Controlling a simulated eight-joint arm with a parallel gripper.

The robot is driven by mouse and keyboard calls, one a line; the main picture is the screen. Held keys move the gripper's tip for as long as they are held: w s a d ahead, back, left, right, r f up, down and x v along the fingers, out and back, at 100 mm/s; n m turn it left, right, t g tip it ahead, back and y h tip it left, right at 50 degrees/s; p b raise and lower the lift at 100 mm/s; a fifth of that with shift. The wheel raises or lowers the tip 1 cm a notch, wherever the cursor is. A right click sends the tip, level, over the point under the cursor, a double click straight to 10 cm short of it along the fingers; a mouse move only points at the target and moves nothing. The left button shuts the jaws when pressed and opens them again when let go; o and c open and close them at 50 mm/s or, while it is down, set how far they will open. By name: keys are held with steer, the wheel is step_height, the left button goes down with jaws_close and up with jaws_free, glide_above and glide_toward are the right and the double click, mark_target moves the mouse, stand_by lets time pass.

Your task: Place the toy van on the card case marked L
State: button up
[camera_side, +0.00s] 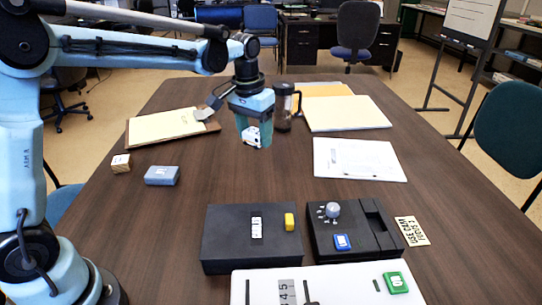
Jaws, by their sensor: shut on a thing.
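My gripper (253,133) is shut on a small white toy van (251,138) with dark markings. It holds the van in the air above the middle-back of the table, and the fingers hide part of it. A flat blue-grey case (161,176) with a small white mark lies on the left of the table, to the left of and nearer than the gripper. It may be the card case, but its letter is too small to read surely. Its top is clear.
A wooden block (121,163) sits left of the case. A clipboard (168,127), a dark press pot (283,107) and papers (358,159) lie around. Black boxes (222,259), a white panel (335,290) and a green item (396,283) fill the front. The table's middle is bare.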

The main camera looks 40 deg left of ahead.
steer(key=s+a+n, duration=0.8)
steer(key=s+a, duration=0.3)
steer(key=s, duration=0.2)
glide_above(161, 171)
steer(key=shift+y, duration=0.4)
steer(key=f, duration=0.7)
steer(key=shift+s+d, duration=0.1)
steer(key=shift+d, duration=0.1)
steer(key=shift+f, duration=1.9)
steer(key=shift+f, duration=0.1)
steer(key=o, duration=1.1)
